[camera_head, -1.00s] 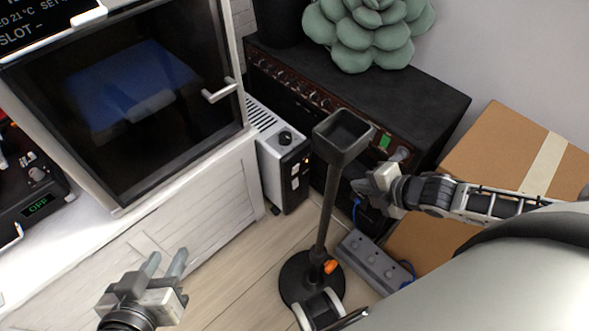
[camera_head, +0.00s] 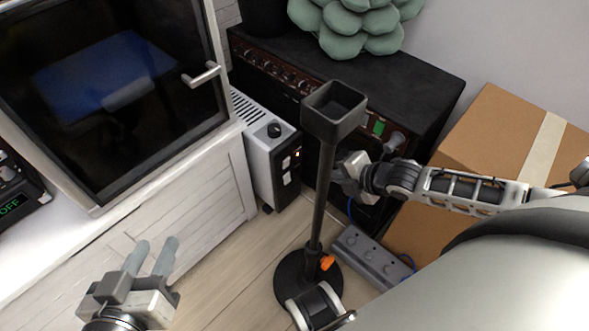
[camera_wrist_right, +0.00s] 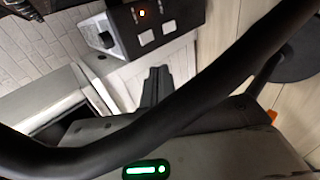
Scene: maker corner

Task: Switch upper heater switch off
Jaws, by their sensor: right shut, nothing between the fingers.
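The heater (camera_head: 262,165) is a white box with a black front panel, standing on the floor beside the cabinet. Its upper switch (camera_head: 286,163) and lower switch (camera_head: 287,179) are pale rockers, with a lit orange lamp beside them. In the right wrist view the upper switch (camera_wrist_right: 146,38), lower switch (camera_wrist_right: 169,27) and lit lamp show clearly. My right gripper (camera_wrist_right: 157,78) is shut and empty, apart from the panel. In the head view my right gripper (camera_head: 342,175) is right of the heater, partly hidden behind a pole. My left gripper (camera_head: 152,252) is open and empty, at lower left.
A black stand (camera_head: 316,205) with a square cup on top rises between the heater and my right arm. A dark amplifier (camera_head: 400,85) is behind, with a cardboard box (camera_head: 500,130) at right. A grey power strip (camera_head: 370,258) lies on the floor.

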